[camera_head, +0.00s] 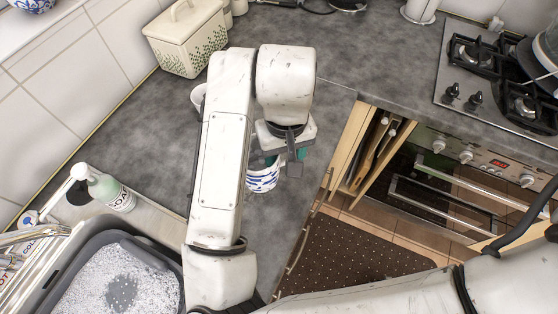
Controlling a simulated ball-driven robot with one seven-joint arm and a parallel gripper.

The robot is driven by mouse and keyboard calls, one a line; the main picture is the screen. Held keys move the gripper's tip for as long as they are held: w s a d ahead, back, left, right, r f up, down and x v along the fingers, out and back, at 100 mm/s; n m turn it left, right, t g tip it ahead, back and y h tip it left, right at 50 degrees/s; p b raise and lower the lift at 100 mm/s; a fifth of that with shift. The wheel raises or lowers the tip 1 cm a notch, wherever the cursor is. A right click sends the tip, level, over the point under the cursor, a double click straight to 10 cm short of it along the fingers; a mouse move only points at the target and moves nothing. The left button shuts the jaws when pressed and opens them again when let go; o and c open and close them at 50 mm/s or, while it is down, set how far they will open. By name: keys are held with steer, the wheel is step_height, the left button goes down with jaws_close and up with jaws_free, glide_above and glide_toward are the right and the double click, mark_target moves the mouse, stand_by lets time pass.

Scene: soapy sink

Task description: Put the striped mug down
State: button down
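The striped mug (262,180) is white with blue markings, and a bit of green shows near its top. It is at the middle of the view, just below and left of my gripper (284,166), in front of the grey worktop near its front edge. My gripper points down, with a dark finger close against the mug's right side. The other finger and the mug's upper part are mostly hidden. I cannot tell whether the fingers grip the mug, or whether its base touches the worktop.
A white cup (197,96) is partly hidden behind my arm. A patterned bread bin (186,42) stands at the back. A soap bottle (110,192) is beside the basin (163,262) of suds at left. An open drawer (352,150) and a gas hob (490,70) are right. Worktop is clear behind my gripper.

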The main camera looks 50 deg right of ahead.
steer(key=shift+w+f, duration=0.55)
steer(key=shift+f, duration=0.1)
steer(key=shift+w+f, duration=0.2)
steer(key=shift+f, duration=1.55)
steer(key=shift+f, duration=0.1)
steer(key=shift+d+f, duration=0.1)
steer(key=shift+c, duration=2.1)
jaws_free()
step_height(320, 180, up, 12)
steer(key=p, duration=0.1)
steer(key=shift+r, duration=0.2)
